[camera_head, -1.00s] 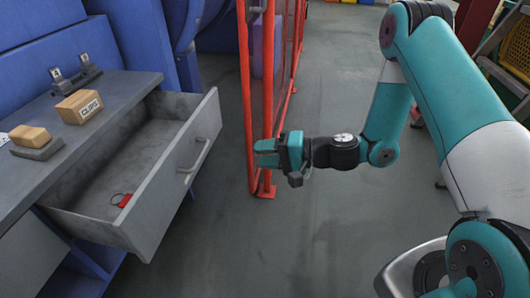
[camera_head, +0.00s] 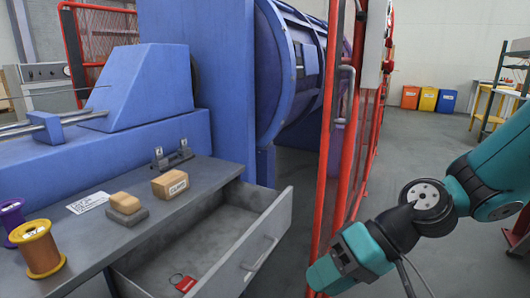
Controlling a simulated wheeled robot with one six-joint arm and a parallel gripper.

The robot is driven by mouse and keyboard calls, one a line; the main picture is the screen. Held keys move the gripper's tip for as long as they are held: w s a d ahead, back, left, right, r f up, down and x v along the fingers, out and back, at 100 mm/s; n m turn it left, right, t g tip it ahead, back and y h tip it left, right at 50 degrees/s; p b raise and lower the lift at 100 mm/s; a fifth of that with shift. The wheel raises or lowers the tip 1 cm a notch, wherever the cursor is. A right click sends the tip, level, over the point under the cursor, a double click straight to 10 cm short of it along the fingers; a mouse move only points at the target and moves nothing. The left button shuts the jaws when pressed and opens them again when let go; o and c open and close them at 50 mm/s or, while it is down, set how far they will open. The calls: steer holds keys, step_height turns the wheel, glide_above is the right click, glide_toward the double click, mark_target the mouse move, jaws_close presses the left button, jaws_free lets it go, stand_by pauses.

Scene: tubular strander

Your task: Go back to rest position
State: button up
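My gripper (camera_head: 325,277) is at the lower middle right, in front of the red fence frame and to the right of the open drawer (camera_head: 235,262). It is apart from the drawer. Its fingers point down and left, and nothing shows held in it; the gap between them cannot be made out. In the drawer lies a red tag with a ring (camera_head: 184,283). My teal arm reaches in from the right edge.
The grey bench top (camera_head: 90,235) holds a copper spool (camera_head: 41,249), a purple spool (camera_head: 12,216), a labelled wooden block (camera_head: 170,184) and a block on a grey base (camera_head: 126,204). A red mesh fence (camera_head: 340,130) stands right of the drawer. Floor (camera_head: 430,130) behind is clear.

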steer(key=s+d+r+n+h, duration=0.1)
steer(key=s+d+r+h, duration=0.2)
steer(key=s, duration=0.2)
steer(key=s+d+r+n+h, duration=0.1)
steer(key=s+d+r+h, duration=0.15)
steer(key=s, duration=0.35)
step_height(320, 180, up, 28)
steer(key=p, duration=2.7)
steer(key=shift+t, duration=0.3)
